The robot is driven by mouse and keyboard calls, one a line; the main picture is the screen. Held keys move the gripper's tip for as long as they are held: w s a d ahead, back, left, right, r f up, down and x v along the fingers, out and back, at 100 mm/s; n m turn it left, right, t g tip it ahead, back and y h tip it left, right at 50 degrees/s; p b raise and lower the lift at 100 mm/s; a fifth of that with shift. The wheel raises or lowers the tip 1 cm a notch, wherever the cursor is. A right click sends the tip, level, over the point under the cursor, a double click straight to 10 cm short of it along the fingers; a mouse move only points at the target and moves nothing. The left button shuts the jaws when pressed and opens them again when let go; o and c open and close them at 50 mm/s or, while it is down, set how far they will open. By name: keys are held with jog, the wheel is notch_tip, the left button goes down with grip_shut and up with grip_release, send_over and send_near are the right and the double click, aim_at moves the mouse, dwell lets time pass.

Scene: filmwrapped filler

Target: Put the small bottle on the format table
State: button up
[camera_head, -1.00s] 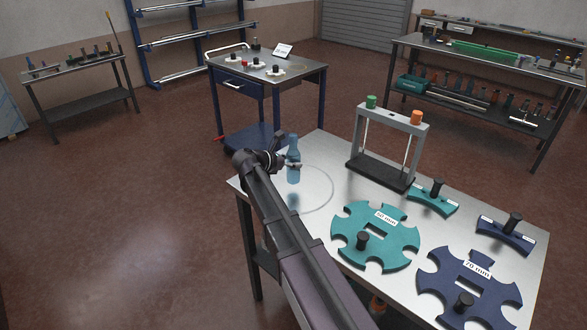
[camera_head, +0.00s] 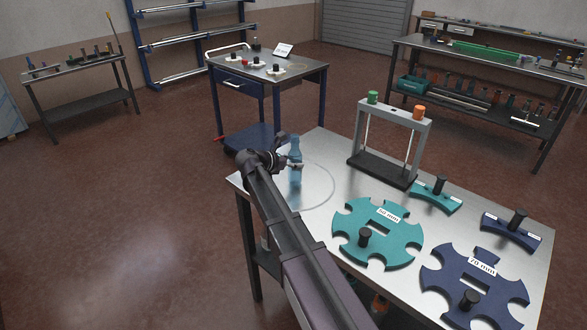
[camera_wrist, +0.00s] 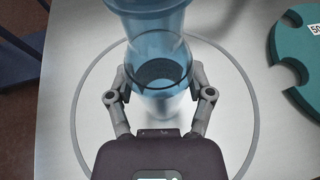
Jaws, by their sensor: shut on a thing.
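The small bottle (camera_head: 295,165) is translucent blue and upright at the left end of the format table (camera_head: 322,215). It also shows in the wrist view (camera_wrist: 150,35). My gripper (camera_head: 292,167) is shut on the bottle, with one finger on each side of it in the wrist view (camera_wrist: 160,85). The bottle is within or above a thin circle marked on the metal top; I cannot tell for sure whether its base touches the top.
A teal 50 mm star wheel (camera_head: 350,225), a blue 70 mm star wheel (camera_head: 450,285), two curved guides (camera_head: 448,203) (camera_head: 495,228) and a grey frame with green and orange knobs (camera_head: 390,110) occupy the table. A blue trolley (camera_head: 240,85) stands behind.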

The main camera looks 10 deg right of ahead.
jog(key=shift+f, duration=0.35)
jog(key=o, duration=1.2)
jog(key=shift+c, duration=0.2)
jog(key=shift+a+r, duration=0.1)
jog(key=shift+r, duration=0.05)
jog(key=p+v, duration=0.4)
jog(key=v, duration=0.7)
jog(key=shift+s+a, duration=0.25)
jog(key=shift+a, duration=0.1)
